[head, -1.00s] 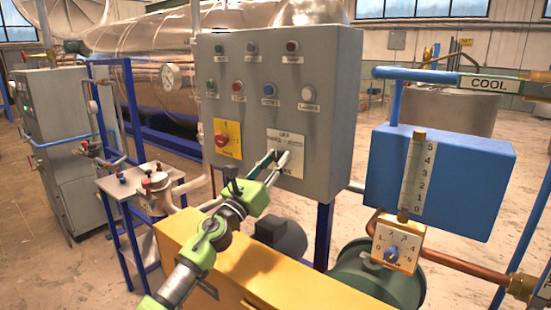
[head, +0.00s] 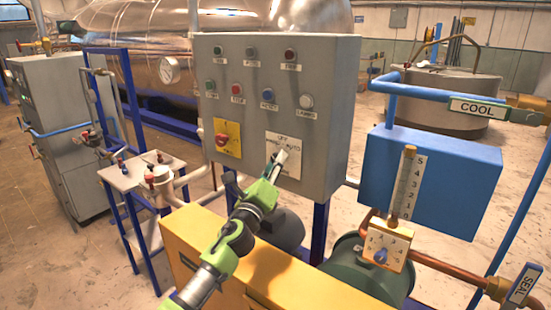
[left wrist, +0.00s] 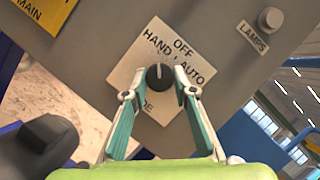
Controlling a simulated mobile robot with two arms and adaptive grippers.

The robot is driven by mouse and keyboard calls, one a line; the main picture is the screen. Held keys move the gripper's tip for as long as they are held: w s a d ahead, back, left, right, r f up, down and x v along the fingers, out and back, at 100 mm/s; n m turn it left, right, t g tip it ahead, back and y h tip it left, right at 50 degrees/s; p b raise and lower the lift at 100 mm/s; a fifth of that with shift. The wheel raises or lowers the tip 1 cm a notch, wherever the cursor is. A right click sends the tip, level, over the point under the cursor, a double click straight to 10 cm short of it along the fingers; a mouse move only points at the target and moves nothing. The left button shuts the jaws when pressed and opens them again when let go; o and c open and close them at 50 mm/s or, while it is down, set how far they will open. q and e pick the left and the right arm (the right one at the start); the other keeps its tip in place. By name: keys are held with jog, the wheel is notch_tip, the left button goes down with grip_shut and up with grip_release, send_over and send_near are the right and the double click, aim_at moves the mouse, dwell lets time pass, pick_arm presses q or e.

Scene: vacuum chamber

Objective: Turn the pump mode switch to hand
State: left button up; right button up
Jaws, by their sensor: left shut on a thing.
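The pump mode switch is a dark round knob (left wrist: 159,77) on a pale square plate (head: 295,167) low on the grey control panel (head: 330,100). In the left wrist view the plate (left wrist: 150,60) looks tilted and reads OFF, HAND and AUTO; a lower word is partly hidden by the fingers. The knob's light mark points up in that picture, toward HAND. My left gripper (head: 276,165) is at the plate, and in the left wrist view its fingers (left wrist: 158,95) are closed on both sides of the knob. In the head view the gripper hides the knob. My right gripper is not visible.
A red switch on a yellow plate (head: 228,138) sits left of the mode switch. Buttons and lamps (head: 237,89) line the panel above. A yellow housing (head: 205,245) stands below, with a dark motor (head: 283,230) behind it.

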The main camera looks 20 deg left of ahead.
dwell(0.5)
pick_arm(q)
jog(key=o, duration=1.1)
jog(key=v, duration=1.2)
jog(key=shift+r, duration=0.1)
